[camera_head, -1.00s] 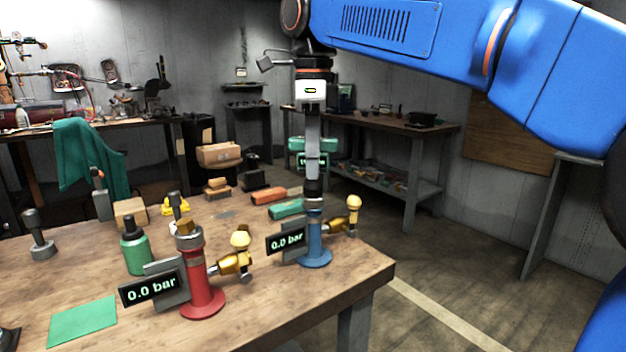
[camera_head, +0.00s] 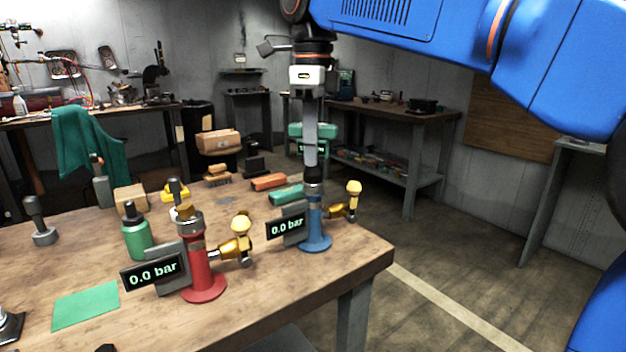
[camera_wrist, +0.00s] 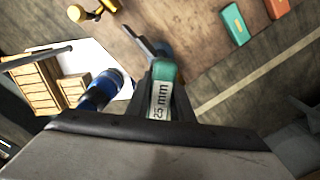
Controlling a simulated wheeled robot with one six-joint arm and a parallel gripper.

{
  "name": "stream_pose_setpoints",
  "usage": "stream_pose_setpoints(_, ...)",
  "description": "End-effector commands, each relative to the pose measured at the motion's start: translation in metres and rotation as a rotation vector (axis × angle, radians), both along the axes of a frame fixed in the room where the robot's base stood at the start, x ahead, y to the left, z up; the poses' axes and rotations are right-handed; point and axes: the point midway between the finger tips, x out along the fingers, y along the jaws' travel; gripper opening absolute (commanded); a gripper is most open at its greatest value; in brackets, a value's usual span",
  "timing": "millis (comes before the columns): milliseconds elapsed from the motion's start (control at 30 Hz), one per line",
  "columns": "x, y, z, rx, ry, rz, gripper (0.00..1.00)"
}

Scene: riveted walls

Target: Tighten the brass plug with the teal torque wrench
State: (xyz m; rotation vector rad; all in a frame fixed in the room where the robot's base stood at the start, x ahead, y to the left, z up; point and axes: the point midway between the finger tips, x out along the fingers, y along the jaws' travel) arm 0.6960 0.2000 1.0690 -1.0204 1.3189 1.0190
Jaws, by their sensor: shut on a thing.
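My gripper (camera_head: 312,140) points straight down above the blue gauge stand (camera_head: 316,225) at the bench's right. It is shut on the teal torque wrench (camera_head: 298,130), whose teal body shows behind the fingers. In the wrist view its teal part (camera_wrist: 160,92) is labelled 25 mm and sits between the jaws. The wrench's dark lower end (camera_head: 314,186) meets the top of the blue stand and hides it. I cannot tell how it sits there. A brass hex plug (camera_head: 187,212) tops the red gauge stand (camera_head: 203,270). Both displays read 0.0 bar.
Both stands have brass side handles (camera_head: 353,188). The wooden bench (camera_head: 290,285) also bears a green bottle (camera_head: 136,235), a green mat (camera_head: 86,305), and orange (camera_head: 268,182) and teal (camera_head: 287,193) boxes. The floor right of the bench is clear.

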Motion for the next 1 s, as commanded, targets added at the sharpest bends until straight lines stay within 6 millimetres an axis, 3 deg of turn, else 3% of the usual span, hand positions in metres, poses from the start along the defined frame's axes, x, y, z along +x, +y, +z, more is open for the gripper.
stream_pose_setpoints(433, 0.0001, 0.0001, -0.0004, -0.001, 0.000, -0.068, 0.00)
stream_pose_setpoints(733, 0.0001, 0.0002, -0.0005, -0.002, 0.001, -0.252, 0.00)
stream_pose_setpoints(1000, 0.0001, 0.0002, -0.0005, -0.002, 0.001, -0.262, 0.00)
